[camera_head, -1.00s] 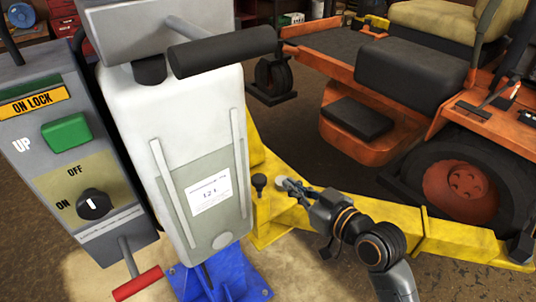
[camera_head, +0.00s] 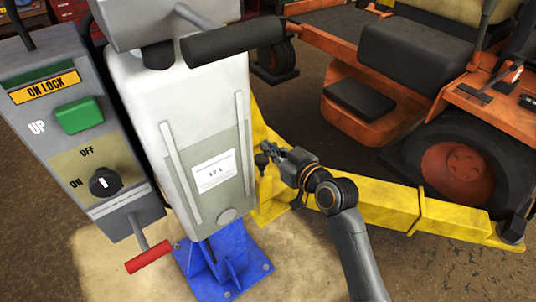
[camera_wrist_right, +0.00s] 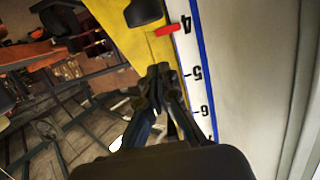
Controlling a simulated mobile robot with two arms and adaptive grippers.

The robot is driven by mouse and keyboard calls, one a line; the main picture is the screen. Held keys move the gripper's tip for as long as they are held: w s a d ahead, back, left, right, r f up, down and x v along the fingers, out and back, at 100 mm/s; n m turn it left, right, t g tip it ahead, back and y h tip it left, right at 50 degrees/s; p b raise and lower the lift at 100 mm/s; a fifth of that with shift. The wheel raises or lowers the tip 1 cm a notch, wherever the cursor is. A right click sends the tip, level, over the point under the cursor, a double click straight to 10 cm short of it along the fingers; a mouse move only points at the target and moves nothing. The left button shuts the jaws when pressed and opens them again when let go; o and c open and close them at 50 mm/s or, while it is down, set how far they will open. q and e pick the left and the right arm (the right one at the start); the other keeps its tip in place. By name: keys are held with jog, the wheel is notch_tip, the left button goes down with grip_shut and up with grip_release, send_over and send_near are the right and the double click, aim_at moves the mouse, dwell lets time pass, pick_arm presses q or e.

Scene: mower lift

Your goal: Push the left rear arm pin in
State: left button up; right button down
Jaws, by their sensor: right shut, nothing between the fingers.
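The arm pin shows as a black knob (camera_head: 261,160) on the yellow lift arm (camera_head: 375,200), just right of the white lift column. A black knob (camera_wrist_right: 143,12) also shows at the top of the right wrist view, on yellow metal. My right gripper (camera_head: 268,150) is shut and empty, with its fingertips close beside the knob in the head view. In the wrist view the closed fingertips (camera_wrist_right: 160,72) are below the knob and apart from it. How deep the pin sits is hard to tell. My left gripper is not in view.
The white lift column (camera_head: 180,130) on its blue base (camera_head: 225,262) stands close left of the gripper. A grey control box (camera_head: 75,130) stands farther left. An orange mower (camera_head: 370,130) is behind the yellow arm. A numbered scale (camera_wrist_right: 190,75) runs beside the fingers.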

aim_at(265, 165)
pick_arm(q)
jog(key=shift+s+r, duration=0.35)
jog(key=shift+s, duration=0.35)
pick_arm(e)
jog(key=shift+w+a+f, duration=0.1)
jog(key=shift+w+f, duration=0.05)
jog(key=shift+f, duration=0.9)
jog(key=shift+w+a+f, duration=0.1)
jog(key=shift+f, duration=0.95)
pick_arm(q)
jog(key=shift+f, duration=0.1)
pick_arm(e)
notch_tip(265, 165, down, 4)
jog(key=b, duration=0.2)
jog(key=shift+r+b, duration=0.1)
jog(key=shift+b, duration=0.25)
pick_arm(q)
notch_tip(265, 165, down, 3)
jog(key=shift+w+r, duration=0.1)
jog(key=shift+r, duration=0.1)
pick_arm(e)
jog(key=shift+r, duration=0.1)
